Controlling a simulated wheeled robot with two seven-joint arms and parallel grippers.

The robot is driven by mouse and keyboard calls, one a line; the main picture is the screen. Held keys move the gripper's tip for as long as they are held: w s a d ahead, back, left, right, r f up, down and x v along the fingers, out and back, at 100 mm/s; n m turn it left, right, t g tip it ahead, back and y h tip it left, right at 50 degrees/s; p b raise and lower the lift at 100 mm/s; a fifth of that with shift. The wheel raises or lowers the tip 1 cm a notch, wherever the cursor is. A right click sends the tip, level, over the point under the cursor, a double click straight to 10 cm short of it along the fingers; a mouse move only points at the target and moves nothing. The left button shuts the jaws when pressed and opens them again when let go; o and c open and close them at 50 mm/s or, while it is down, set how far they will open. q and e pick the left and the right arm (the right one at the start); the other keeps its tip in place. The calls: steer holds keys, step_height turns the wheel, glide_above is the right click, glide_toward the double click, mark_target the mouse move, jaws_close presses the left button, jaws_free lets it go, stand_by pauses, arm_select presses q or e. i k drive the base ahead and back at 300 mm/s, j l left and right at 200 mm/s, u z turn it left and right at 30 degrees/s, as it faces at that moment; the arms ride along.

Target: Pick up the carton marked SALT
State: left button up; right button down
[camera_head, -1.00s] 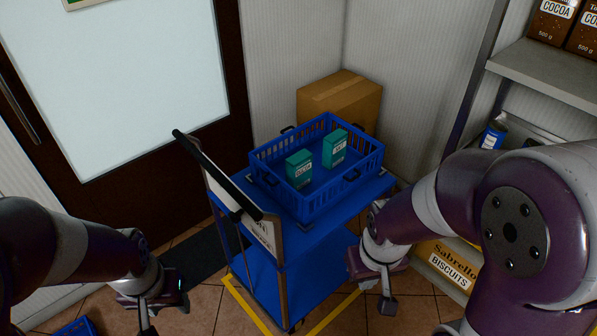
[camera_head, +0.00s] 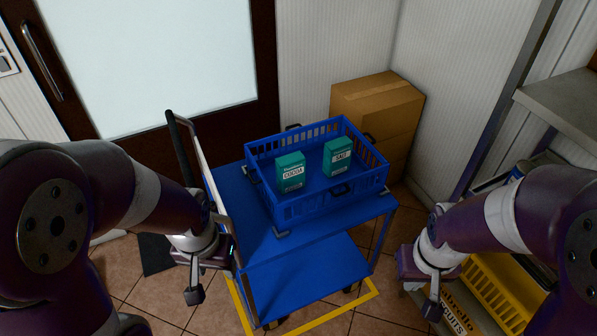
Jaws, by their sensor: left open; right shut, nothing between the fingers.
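The teal carton marked SALT (camera_head: 338,157) stands upright in the right part of a blue crate (camera_head: 312,206). A similar teal carton marked COCOA (camera_head: 291,172) stands to its left in the same crate, apart from it. The crate sits on the top deck of a blue trolley (camera_head: 240,200). My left gripper (camera_head: 205,281) is open and empty, in front of the trolley's left side and away from the crate. My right gripper (camera_head: 425,297) is shut and empty, to the right of the trolley and away from the cartons.
Stacked cardboard boxes (camera_head: 378,104) stand in the corner behind the crate. A shelf unit (camera_head: 570,105) with a yellow crate (camera_head: 500,290) is on the right. The trolley's black handle (camera_head: 180,150) rises at its left end. A glazed door is behind.

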mark_target(337, 152)
steer(key=u, duration=0.6)
steer(key=i+l+u, duration=0.35)
steer(key=l+u, duration=0.15)
steer(key=l, duration=0.15)
steer(key=i+l+u, duration=0.25)
steer(key=l+u, duration=0.25)
steer(key=l, duration=0.25)
